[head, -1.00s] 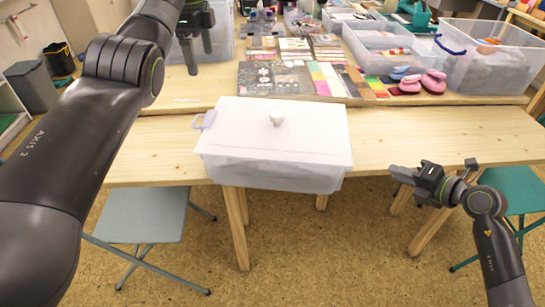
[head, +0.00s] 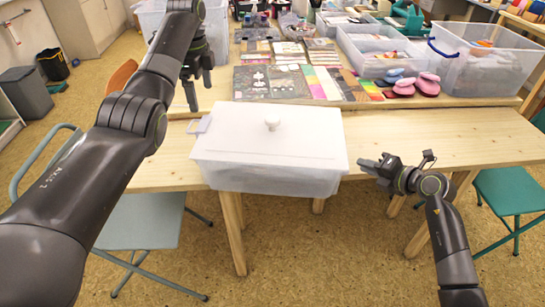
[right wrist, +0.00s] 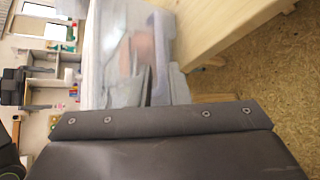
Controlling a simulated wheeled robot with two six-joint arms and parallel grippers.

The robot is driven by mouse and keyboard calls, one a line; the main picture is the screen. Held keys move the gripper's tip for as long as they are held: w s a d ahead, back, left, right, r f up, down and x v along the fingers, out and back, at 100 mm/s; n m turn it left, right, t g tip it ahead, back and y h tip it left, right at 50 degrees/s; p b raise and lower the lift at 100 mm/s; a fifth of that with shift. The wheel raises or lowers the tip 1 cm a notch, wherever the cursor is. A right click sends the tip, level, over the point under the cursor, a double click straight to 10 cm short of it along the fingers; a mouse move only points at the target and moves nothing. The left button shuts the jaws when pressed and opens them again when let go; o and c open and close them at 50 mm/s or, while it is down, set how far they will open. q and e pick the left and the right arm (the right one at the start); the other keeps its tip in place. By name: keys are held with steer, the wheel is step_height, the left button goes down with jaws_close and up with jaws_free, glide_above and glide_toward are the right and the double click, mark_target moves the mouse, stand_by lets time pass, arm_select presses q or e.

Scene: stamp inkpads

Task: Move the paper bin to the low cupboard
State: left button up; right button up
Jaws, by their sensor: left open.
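A translucent lidded plastic bin (head: 268,150) with a white lid, a round knob and a pale lilac side handle sits at the table's front edge, partly overhanging it. I take it as the paper bin; papers show through its wall in the right wrist view (right wrist: 130,60). My left gripper (head: 198,84) is open and empty, above the table behind the bin's left end, fingers down. My right gripper (head: 374,168) is just right of the bin, apart from it, in front of the table edge; its jaw opening is unclear. White cupboards (head: 85,35) stand at the back left; which is the low cupboard is unclear.
Cards and colour swatches (head: 290,82), pink and blue stamps (head: 415,84) and clear crates (head: 480,60) fill the table behind. Folding chairs (head: 140,222) and (head: 512,190) stand in front. A grey waste bin (head: 27,92) is on the floor at left.

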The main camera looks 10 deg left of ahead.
mark_target(207, 122)
arm_select(q)
step_height(207, 122, down, 8)
steer(key=shift+f, duration=0.25)
arm_select(e)
steer(key=x, duration=0.8)
steer(key=shift+w+a, duration=0.15)
steer(key=shift+w, duration=0.1)
arm_select(q)
steer(key=c, duration=0.4)
arm_select(e)
jaws_close()
arm_select(q)
steer(key=c, duration=1.7)
steer(key=shift+r, duration=0.1)
steer(key=shift+c, duration=0.2)
steer(key=shift+w+r, duration=0.15)
arm_select(e)
steer(key=shift+w+r, duration=0.1)
steer(key=shift+r, duration=0.1)
